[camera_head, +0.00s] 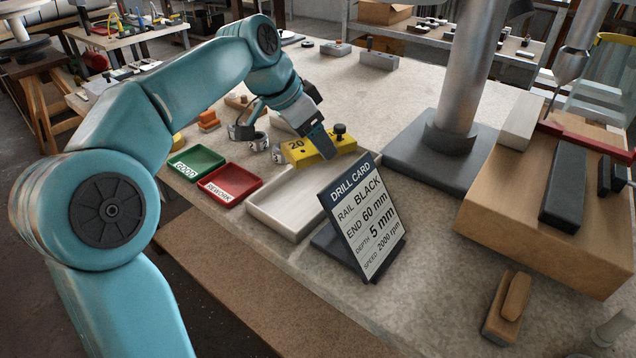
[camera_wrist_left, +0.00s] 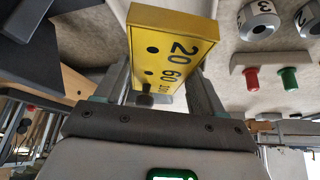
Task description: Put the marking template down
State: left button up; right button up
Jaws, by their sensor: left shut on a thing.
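The marking template (camera_head: 300,152) is a yellow block with black numbers and a dark knob. My left gripper (camera_head: 322,142) is shut on it, at the far end of the white tray. In the left wrist view the template (camera_wrist_left: 165,28) sits between the two fingers, showing 20, 60 and a partly hidden third number. The fingers cover part of it in the head view. I cannot tell whether its underside touches the bench or tray. My right gripper is not in view.
The white tray (camera_head: 290,228) looks empty. A drill card (camera_head: 362,220) stands in front of it. Green (camera_head: 196,161) and red (camera_head: 230,184) trays lie left. The drill press base (camera_head: 425,165) is to the right. Bench behind the template is mostly clear.

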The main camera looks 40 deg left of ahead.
aim_at(310, 144)
pick_arm(q)
notch_tip(310, 144, down, 4)
jog(key=shift+w+r+b, duration=0.1)
jog(key=shift+r+b, duration=0.15)
jog(key=shift+b, duration=0.05)
jog(key=shift+f, duration=0.55)
notch_tip(310, 144, down, 3)
jog(key=shift+b, duration=0.75)
jog(key=shift+f, duration=0.35)
jog(key=shift+r, duration=0.15)
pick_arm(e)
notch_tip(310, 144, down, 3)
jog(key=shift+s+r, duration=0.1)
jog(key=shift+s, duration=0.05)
